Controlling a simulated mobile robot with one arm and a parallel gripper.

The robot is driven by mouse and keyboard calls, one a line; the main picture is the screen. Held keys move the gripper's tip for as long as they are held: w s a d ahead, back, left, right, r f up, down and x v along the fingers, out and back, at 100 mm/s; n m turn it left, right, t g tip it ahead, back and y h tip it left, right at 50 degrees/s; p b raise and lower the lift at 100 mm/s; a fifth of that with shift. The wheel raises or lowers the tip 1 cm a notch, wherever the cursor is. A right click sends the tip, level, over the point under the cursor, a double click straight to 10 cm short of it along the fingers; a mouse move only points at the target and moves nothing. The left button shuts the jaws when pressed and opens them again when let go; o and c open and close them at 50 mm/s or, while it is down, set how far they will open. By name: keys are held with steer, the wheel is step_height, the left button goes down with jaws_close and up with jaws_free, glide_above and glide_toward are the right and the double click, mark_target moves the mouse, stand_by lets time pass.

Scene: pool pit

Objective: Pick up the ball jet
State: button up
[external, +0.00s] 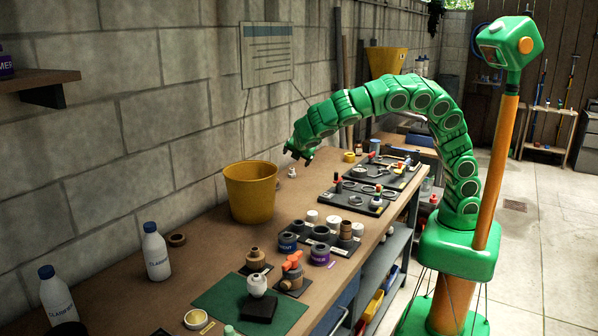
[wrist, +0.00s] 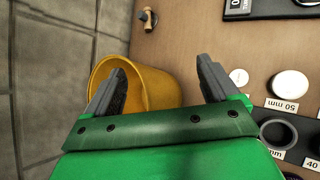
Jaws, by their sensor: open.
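My gripper (external: 299,156) is open and empty, pointing down above the bench near the yellow bucket. In the wrist view its two dark fingers (wrist: 161,70) are spread wide, with nothing between them. A small white, rounded fitting (external: 292,172) stands on the bench by the wall, just below my gripper. In the wrist view a small pale and brown piece (wrist: 148,18) lies beyond the fingertips, near the top. Another white, round-bodied fitting (external: 257,284) sits on a black block at the front of the bench. I cannot tell for certain which one is the ball jet.
The yellow bucket (external: 250,193) stands close to my gripper; its rim shows beside the left finger in the wrist view (wrist: 152,95). Black trays with rings and caps (external: 318,243) line the bench's right side. White bottles (external: 156,252) stand at left. A block wall bounds the bench.

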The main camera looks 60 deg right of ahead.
steer(key=s+a+f+n+t, duration=0.25)
steer(key=a+n, duration=0.25)
steer(key=a, duration=1.1)
steer(key=n+t+y, duration=0.4)
steer(key=n+y, duration=0.3)
steer(key=n, duration=0.4)
glide_above(264, 286)
steer(key=s+d, duration=0.1)
steer(key=s, duration=0.3)
step_height(264, 286, down, 11)
step_height(264, 286, down, 4)
steer(key=shift+a+r, duration=0.1)
steer(key=shift+x, duration=1.25)
steer(key=shift+f+x, duration=0.2)
steer(key=shift+x, duration=1.05)
steer(key=shift+f+x, duration=0.15)
steer(key=shift+x, duration=1.15)
steer(key=shift+s+a, duration=0.15)
steer(key=shift+a, duration=0.05)
